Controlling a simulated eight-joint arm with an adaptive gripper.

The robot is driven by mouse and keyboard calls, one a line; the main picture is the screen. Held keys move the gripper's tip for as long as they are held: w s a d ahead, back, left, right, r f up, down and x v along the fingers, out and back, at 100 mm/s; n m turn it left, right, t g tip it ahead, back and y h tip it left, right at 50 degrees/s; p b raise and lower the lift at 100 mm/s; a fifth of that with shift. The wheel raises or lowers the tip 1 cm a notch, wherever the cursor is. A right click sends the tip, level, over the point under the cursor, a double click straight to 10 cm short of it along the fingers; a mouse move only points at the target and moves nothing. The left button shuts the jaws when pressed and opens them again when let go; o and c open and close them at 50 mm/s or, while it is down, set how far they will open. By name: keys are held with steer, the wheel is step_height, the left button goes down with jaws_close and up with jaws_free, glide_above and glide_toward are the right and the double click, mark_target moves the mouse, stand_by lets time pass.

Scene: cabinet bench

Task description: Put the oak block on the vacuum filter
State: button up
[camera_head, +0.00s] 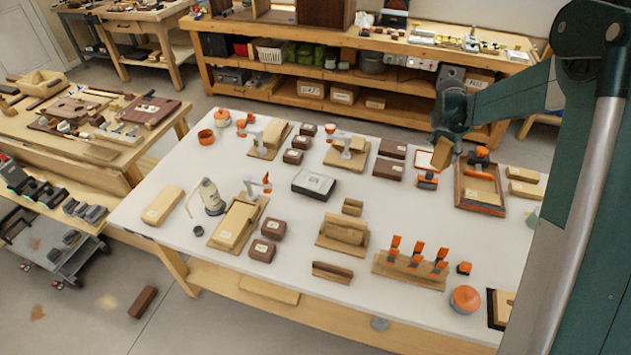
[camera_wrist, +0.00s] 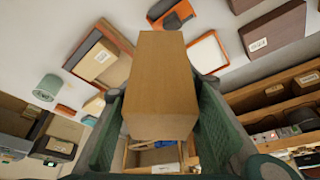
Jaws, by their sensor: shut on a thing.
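The oak block (camera_head: 442,153) is a light brown rectangular piece held above the right part of the white table. It fills the middle of the wrist view (camera_wrist: 165,85). My gripper (camera_head: 447,143) is shut on it, with a green finger on each side in the wrist view (camera_wrist: 163,105). A flat white panel in an orange frame, which looks like the vacuum filter (camera_head: 424,160), lies just left of the block in the head view. The height gap is hard to judge.
An orange and grey tool (camera_head: 427,181) sits close in front of the panel. A wooden tray (camera_head: 461,188) with an orange tool stands to its right. Dark boxes (camera_head: 389,169) are to its left. Bare tabletop (camera_head: 400,215) lies nearer the camera.

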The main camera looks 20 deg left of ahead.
steer(key=s+a+n+y, duration=0.1)
steer(key=s+a, duration=0.3)
steer(key=a, duration=1.1)
steer(key=s+a+r+n+y+p, duration=0.1)
steer(key=s+a+n, duration=0.3)
steer(key=a, duration=1.1)
steer(key=s+a+r+n+t, duration=0.1)
steer(key=s+a, duration=0.5)
steer(key=a, duration=1)
steer(key=shift+s+n+y+p, duration=0.3)
steer(key=shift+n+y, duration=0.1)
steer(key=shift+n, duration=0.5)
glide_toward(317, 174)
steer(key=shift+w+r+b, duration=0.1)
steer(key=shift+w+b, duration=0.2)
steer(key=shift+w, duration=0.6)
steer(key=shift+f, duration=1.9)
steer(key=shift+f+b, duration=0.2)
steer(key=shift+b, duration=0.15)
